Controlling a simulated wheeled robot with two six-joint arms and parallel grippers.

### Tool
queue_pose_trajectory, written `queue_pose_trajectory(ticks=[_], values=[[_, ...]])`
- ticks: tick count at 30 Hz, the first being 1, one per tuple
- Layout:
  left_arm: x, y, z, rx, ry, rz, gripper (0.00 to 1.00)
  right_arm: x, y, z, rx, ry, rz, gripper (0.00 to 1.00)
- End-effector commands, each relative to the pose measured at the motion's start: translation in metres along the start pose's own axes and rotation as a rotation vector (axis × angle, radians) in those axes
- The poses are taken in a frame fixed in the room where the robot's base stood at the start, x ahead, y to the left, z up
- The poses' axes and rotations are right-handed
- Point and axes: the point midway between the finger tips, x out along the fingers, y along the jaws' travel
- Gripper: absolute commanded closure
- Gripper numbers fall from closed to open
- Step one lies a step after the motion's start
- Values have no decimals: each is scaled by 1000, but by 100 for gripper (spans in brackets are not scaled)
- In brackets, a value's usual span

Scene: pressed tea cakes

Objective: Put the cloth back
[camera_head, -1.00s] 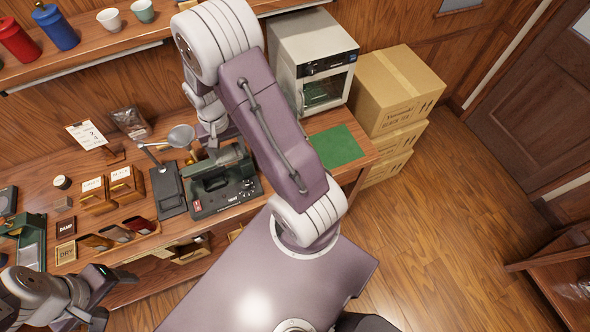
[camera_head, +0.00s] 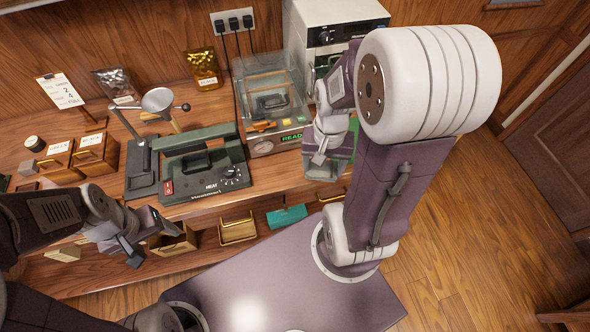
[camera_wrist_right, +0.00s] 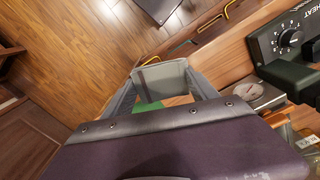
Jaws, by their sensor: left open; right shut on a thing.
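My right gripper (camera_head: 322,168) is beside the green mat (camera_head: 352,140), at the right end of the bench. In the right wrist view its two fingers (camera_wrist_right: 160,85) close on a pale grey-green piece (camera_wrist_right: 163,76), which looks like the cloth. The fingers and wrist hide part of it. The green mat also shows below it in that view (camera_wrist_right: 148,107). I cannot tell whether the cloth touches the bench. My left gripper (camera_head: 148,237) is open and empty, in front of the bench's front edge at left.
A heat sealer (camera_head: 205,165) and a clear-lidded machine (camera_head: 270,100) stand left of my right gripper. A steel appliance (camera_head: 335,25) is behind it. A teal item (camera_head: 286,217) sits under the bench top. Wooden boxes (camera_head: 97,155) stand at left.

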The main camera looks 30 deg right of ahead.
Motion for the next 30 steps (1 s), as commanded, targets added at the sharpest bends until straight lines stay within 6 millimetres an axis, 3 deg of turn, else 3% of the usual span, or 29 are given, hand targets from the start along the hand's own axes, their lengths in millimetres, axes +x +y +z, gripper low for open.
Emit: queue_pose_trajectory(ticks=[15, 21, 27, 30], values=[[-3, 0, 0, 0, 0, 0, 29, 65, -87, -68, -3, -1, 1, 65], [-3, 0, 0, 0, 0, 0, 29, 71, -92, -72, 0, -1, 1, 65], [-4, 0, 0, 0, 0, 0, 29, 104, -91, -72, -1, -3, 2, 65], [-4, 0, 0, 0, 0, 0, 29, 109, -91, -72, -1, 0, 0, 65]])
